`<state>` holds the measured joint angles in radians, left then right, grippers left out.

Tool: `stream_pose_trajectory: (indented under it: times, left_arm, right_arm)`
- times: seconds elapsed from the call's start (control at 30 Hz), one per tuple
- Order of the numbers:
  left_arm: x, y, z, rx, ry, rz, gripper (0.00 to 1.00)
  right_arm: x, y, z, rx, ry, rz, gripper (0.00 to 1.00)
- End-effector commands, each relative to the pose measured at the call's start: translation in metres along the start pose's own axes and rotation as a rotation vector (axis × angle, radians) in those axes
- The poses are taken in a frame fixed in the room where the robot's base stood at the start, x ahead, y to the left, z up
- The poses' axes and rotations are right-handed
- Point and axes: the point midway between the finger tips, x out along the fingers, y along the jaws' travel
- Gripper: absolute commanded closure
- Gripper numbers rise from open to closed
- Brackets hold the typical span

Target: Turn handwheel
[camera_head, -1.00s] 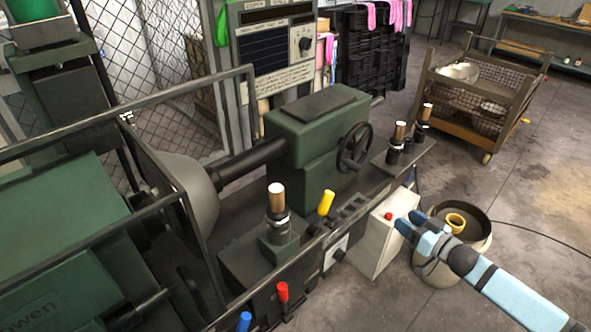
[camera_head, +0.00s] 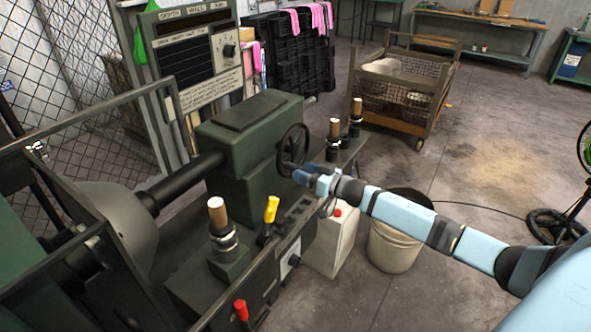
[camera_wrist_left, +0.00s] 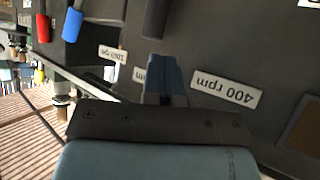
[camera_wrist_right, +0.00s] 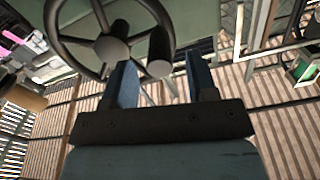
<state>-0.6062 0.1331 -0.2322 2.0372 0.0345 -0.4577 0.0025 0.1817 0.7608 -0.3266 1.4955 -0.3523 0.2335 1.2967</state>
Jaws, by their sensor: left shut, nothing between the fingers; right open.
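The black handwheel (camera_head: 293,149) stands on the right end of the green tailstock (camera_head: 246,150) of the lathe. My right gripper (camera_head: 306,172) is at the lower right of the wheel in the head view. In the right wrist view the wheel (camera_wrist_right: 112,44) with its hub, spokes and a dark knob (camera_wrist_right: 160,52) shows just past the open fingers of my right gripper (camera_wrist_right: 162,85). The knob is ahead of the gap between the fingers; I cannot tell if they touch it. My left gripper (camera_wrist_left: 165,75) is shut and empty, near rpm labels on a dark panel.
A white box with a red button (camera_head: 337,212) and a pale bucket (camera_head: 395,243) stand below my right arm. Wooden-topped posts (camera_head: 356,112) rise behind the wheel. A yellow lever (camera_head: 271,210) and red lever (camera_head: 241,310) are at the front. A mesh cart (camera_head: 400,95) stands farther back.

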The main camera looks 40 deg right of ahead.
Motion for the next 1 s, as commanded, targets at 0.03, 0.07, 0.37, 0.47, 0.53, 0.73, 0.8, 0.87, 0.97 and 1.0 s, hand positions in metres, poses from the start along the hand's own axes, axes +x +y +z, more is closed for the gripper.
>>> stream_pose_trajectory:
  times: [0.03, 0.07, 0.37, 0.47, 0.53, 0.73, 0.8, 0.87, 0.97, 1.0]
  left_arm:
    - [0.0, 0.0, 0.0, 0.0, 0.0, 0.0, 1.0]
    - [0.0, 0.0, 0.0, -0.001, 0.0, 0.0, 1.0]
    - [0.001, 0.003, -0.001, -0.01, 0.002, 0.0, 1.0]
    - [0.001, 0.004, -0.001, -0.013, 0.003, 0.001, 1.0]
    - [0.001, 0.004, -0.002, -0.015, 0.004, 0.001, 1.0]
    - [0.001, 0.005, -0.002, -0.017, 0.004, 0.002, 1.0]
    - [0.001, 0.005, -0.002, -0.017, 0.004, 0.002, 1.0]
    - [0.001, 0.005, -0.002, -0.016, 0.004, 0.002, 1.0]
    - [0.001, 0.005, -0.001, -0.013, 0.003, 0.002, 1.0]
    - [0.001, 0.004, -0.002, -0.011, 0.002, 0.002, 1.0]
  right_arm:
    - [0.009, 0.0, -0.002, -0.001, 0.002, 0.0, 0.47]
    - [0.013, 0.0, -0.001, -0.001, 0.002, 0.0, 0.47]
    - [0.034, 0.0, 0.0, -0.001, -0.001, 0.001, 0.47]
    - [0.034, 0.0, 0.0, -0.001, -0.001, 0.001, 0.47]
    - [0.034, 0.0, 0.0, -0.001, -0.001, 0.001, 0.47]
    - [0.034, 0.0, 0.0, -0.001, -0.001, 0.001, 0.75]
    - [0.034, 0.0, 0.0, -0.001, -0.001, 0.001, 0.91]
    - [0.034, 0.0, 0.0, -0.001, -0.001, 0.001, 1.0]
    - [0.034, 0.0, 0.0, 0.0, -0.001, 0.001, 1.0]
    - [0.034, 0.0, 0.0, 0.001, -0.001, 0.001, 1.0]
